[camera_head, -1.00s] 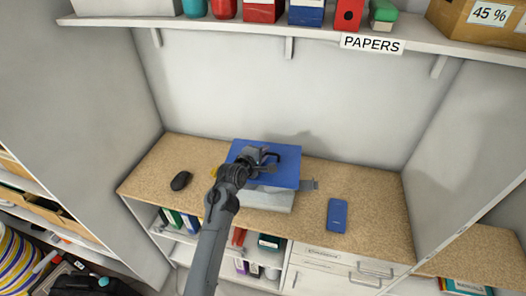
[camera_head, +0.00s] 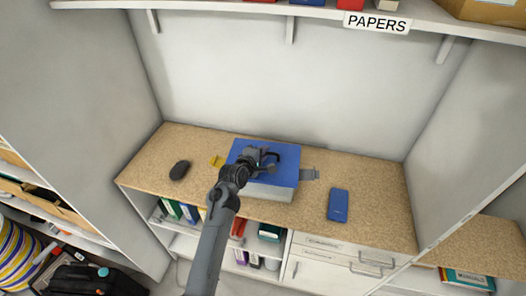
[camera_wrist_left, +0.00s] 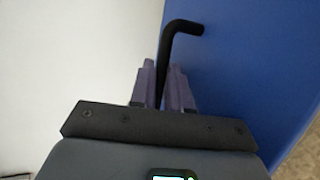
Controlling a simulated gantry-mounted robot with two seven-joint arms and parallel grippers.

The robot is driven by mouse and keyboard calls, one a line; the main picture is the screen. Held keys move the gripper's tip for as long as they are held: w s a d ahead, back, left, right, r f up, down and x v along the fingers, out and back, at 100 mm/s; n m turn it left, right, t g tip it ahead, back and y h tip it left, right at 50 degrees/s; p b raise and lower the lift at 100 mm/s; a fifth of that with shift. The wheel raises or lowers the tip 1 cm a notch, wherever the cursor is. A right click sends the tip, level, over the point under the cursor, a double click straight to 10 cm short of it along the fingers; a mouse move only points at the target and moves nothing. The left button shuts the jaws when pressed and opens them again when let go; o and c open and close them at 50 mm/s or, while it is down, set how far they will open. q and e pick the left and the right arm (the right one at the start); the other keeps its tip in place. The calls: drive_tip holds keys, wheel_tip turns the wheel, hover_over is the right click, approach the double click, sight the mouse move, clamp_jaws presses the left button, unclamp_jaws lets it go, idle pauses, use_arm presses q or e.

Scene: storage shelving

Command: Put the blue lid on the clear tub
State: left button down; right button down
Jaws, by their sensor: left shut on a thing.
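The blue lid (camera_head: 285,176) lies flat over the tub, with a black handle on top. The handle (camera_wrist_left: 185,27) shows in the left wrist view between the fingers, above the blue surface of the lid. My left gripper (camera_head: 264,160) is shut on this handle. The tub (camera_head: 270,193) stands on the worktop under the lid; only its pale front wall shows. The lid is at or very near the tub's rim, and I cannot tell whether it touches all round. My right gripper is not in view.
On the tan worktop (camera_head: 375,205), a black mouse (camera_head: 179,170) lies left and a blue phone (camera_head: 338,204) right. A shelf labelled PAPERS (camera_head: 376,22) hangs above. The worktop's far right is clear.

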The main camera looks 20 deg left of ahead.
use_arm(q)
drive_tip(key=shift+f, duration=0.25)
drive_tip(key=c, duration=1)
unclamp_jaws()
drive_tip(key=shift+f, duration=0.1)
